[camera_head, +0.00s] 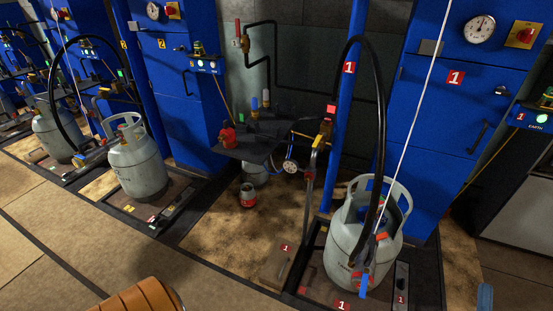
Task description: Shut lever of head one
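At station one, a grey gas cylinder (337,237) with a collar handle stands upright on the dark scale platform (424,277). A black hose (381,150) arches down to a filling head (366,252) at the cylinder's top, partly hidden by the collar and hose. A blue lever (364,285) slants downward at the head, in front of the cylinder. A small red part (355,279) sits beside it. I cannot tell whether the lever is open or shut. Neither gripper is recognisable in view.
A blue post (347,110) and blue cabinet (455,120) stand behind station one. Station two's cylinder (136,160) is farther left. Tiled floor (200,268) in front is clear.

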